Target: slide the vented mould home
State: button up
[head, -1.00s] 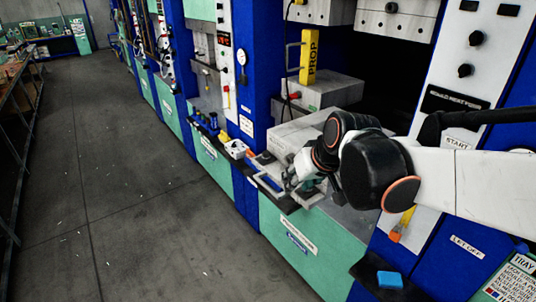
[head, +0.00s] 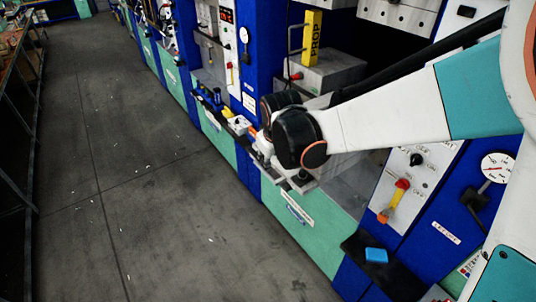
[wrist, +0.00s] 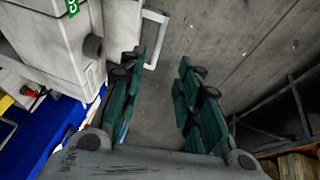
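A light grey block, which I take for the mould (wrist: 70,45), fills the upper left of the wrist view. It has a round dark port on its side and part of a green label. A pale bar handle (wrist: 155,40) sticks out from it. My gripper (wrist: 165,85) is open, with its two green fingers apart and only floor showing between them. The left finger is beside the block, close to the handle's near end; I cannot tell if they touch. In the head view my arm hides most of the mould (head: 340,163) and the gripper. Vents cannot be made out.
A control panel (head: 410,170) with a red-and-yellow lever is right of my wrist. A dark ledge with a blue block (head: 376,255) is below it. The floor aisle (head: 130,190) is clear.

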aim_at(268, 174)
jog(key=b+x, duration=0.7)
jog(key=x, duration=0.6)
jog(key=shift+w+f, duration=0.1)
jog(key=shift+f, duration=0.05)
grip_shut()
